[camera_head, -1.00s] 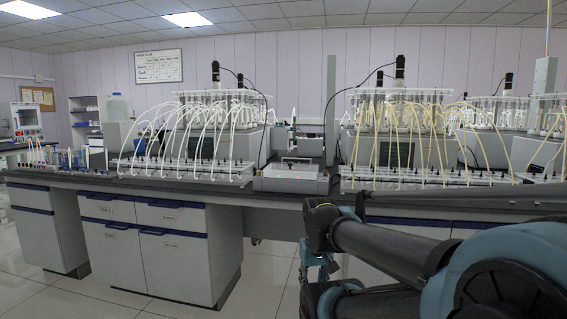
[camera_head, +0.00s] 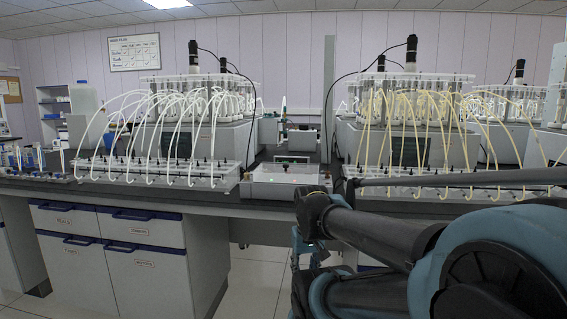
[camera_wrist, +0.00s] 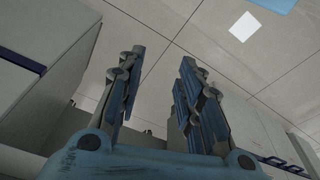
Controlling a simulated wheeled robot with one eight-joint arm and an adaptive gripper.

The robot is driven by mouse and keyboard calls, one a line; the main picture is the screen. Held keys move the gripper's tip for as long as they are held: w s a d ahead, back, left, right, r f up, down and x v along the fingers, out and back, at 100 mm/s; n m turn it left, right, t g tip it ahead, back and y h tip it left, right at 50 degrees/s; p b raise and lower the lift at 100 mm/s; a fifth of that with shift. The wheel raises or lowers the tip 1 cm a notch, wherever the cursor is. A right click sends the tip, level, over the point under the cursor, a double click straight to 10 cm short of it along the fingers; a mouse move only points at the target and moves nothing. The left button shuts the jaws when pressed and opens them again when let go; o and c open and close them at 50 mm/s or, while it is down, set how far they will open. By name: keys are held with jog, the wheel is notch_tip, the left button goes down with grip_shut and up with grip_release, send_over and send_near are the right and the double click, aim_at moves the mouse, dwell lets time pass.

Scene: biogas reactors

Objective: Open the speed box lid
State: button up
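A low pale box (camera_head: 286,183) with a flat clear or whitish top sits near the front edge of the bench, between two tube racks. I take it to be the speed box, and its lid looks shut. My gripper (camera_wrist: 157,88) is open and empty in the wrist view, its two blue-grey fingers apart and pointing at the tiled floor. In the head view my gripper (camera_head: 305,246) hangs below the bench edge, lower than the box and partly hidden by my arm.
A rack with white tubes (camera_head: 155,170) stands left of the box and a rack with yellow tubes (camera_head: 430,188) stands right. Grey reactor units (camera_head: 400,145) stand behind. White cabinets with blue handles (camera_head: 118,250) fill the space under the bench at left. Floor shows between cabinets.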

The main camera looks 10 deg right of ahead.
jog(key=shift+o, duration=0.9)
jog(key=shift+w, duration=0.1)
notch_tip(320, 180, up, 42)
jog(key=r+m+g, duration=0.1)
jog(key=m+g, duration=0.1)
jog(key=m, duration=1.1)
send_over(288, 170)
jog(key=s+a, duration=0.1)
jog(key=s, duration=0.1)
jog(key=f, duration=1.7)
jog(key=shift+w+a+f, duration=0.1)
jog(key=shift+w+f, duration=0.1)
jog(key=shift+f, duration=0.2)
grip_shut()
